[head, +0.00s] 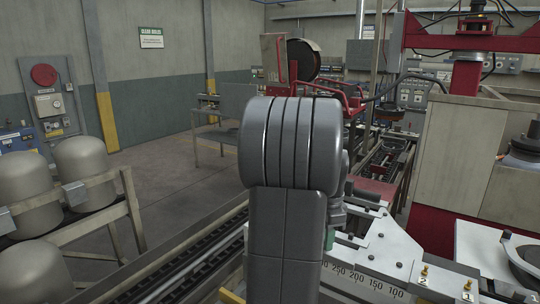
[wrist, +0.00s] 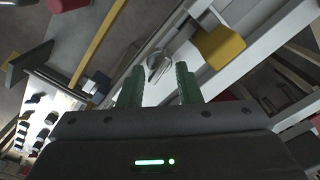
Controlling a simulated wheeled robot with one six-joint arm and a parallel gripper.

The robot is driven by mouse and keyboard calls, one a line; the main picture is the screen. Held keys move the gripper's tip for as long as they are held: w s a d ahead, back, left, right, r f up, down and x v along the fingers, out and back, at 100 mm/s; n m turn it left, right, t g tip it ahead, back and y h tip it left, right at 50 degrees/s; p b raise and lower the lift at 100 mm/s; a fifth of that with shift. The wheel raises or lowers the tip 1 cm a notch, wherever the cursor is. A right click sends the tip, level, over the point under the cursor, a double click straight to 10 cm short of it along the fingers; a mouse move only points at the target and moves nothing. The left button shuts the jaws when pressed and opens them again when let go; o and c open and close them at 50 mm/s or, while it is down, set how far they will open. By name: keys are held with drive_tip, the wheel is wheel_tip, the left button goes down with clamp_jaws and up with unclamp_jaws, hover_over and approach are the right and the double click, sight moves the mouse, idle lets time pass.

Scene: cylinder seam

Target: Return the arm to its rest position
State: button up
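My arm, thick and grey, rises in the middle of the head view and hides much of the bench behind it. My gripper (wrist: 158,84) shows in the wrist view as two green fingers, spread apart, with nothing visibly held between them. Beyond the fingertips is a pale surface with a small shiny metal part (wrist: 155,66); I cannot tell how far off it is. In the head view the gripper is mostly hidden behind my arm.
A rail with a numbered scale (head: 365,280) runs along the front right, with brass fittings (head: 467,290). Grey cylinders (head: 82,160) stand on a rack at the left. A red-columned machine (head: 467,75) stands at the right. Open floor (head: 165,180) lies at left centre.

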drive_tip(key=n+b, duration=0.1)
drive_tip(key=n, duration=0.6)
drive_tip(key=shift+w, duration=0.15)
drive_tip(key=n+b, duration=0.1)
drive_tip(key=n, duration=0.5)
drive_tip(key=shift+w+a+b, duration=0.1)
drive_tip(key=shift+a+b, duration=0.1)
drive_tip(key=shift+b, duration=0.15)
